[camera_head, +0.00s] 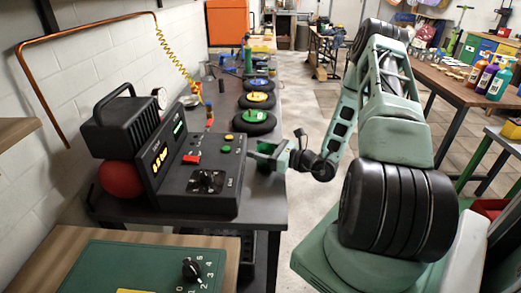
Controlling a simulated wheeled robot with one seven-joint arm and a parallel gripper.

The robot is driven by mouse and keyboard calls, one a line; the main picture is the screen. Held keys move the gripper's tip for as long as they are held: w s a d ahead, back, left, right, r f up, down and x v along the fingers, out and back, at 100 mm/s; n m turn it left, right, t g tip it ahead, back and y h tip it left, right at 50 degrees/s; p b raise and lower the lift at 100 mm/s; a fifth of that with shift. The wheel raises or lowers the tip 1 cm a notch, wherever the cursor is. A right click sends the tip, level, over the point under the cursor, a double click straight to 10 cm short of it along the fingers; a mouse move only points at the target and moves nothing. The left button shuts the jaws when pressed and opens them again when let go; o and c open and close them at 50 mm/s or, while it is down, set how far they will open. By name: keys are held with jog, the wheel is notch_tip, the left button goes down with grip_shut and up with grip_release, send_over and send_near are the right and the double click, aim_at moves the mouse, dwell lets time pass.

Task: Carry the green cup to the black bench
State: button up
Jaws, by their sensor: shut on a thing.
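My gripper (266,156) is at the right edge of the black bench (262,200), just right of the dark control console. It is shut on a small green thing (267,147), which I take to be the green cup. Only a little of it shows between the pale green fingers, so its shape is unclear. I cannot tell whether it touches the bench top or is held just above it.
The console (205,172) fills the near bench top, with a red ball (121,180) behind it. Round black discs with coloured centres (254,121) line the bench beyond. A brown table (445,85) with bottles stands at right. Floor lies between.

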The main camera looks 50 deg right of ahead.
jog(key=shift+f, duration=0.1)
jog(key=shift+f, duration=0.1)
jog(key=o, duration=1)
jog(key=shift+r, duration=0.2)
jog(key=b+v, duration=0.1)
jog(key=v, duration=1.1)
jog(key=shift+b, duration=0.4)
